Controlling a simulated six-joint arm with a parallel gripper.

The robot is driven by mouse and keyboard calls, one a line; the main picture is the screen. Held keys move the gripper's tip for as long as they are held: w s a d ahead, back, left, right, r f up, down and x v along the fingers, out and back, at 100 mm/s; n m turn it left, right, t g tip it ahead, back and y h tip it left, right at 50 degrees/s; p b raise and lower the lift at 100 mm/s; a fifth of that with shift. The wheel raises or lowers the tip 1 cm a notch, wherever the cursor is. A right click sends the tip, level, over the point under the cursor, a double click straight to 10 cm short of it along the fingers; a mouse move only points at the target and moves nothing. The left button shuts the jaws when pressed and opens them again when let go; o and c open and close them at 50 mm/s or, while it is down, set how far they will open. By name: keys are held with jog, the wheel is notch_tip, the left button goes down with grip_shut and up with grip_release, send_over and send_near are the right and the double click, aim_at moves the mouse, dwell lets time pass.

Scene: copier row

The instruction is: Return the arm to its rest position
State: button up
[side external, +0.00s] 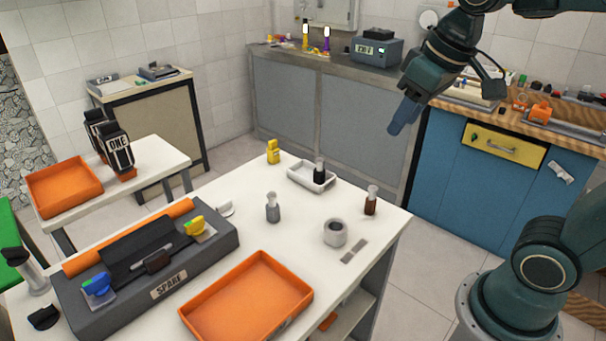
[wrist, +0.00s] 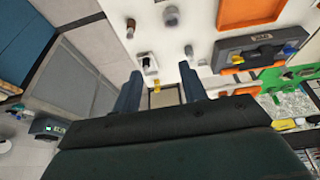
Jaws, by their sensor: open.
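My gripper (side external: 403,117) is raised in the air above and behind the far right part of the white table (side external: 300,228), pointing down. In the wrist view its two dark blue fingers (wrist: 160,95) stand apart with nothing between them. It touches nothing. My arm reaches in from the upper right in the side view, and my base stands at the lower right.
The table holds a grey SPARE unit (side external: 168,283), an orange tray (side external: 247,300), a white tray (side external: 311,177) with a dark bottle, a brown bottle (side external: 370,201), a grey bottle (side external: 272,208) and a grey cup (side external: 335,234). Counters line the back wall.

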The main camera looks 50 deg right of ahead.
jog(key=s+a+f+t, duration=0.1)
jog(key=s+f, duration=0.3)
jog(key=s, duration=0.4)
jog(key=shift+s+a, duration=0.15)
jog(key=shift+a, duration=0.05)
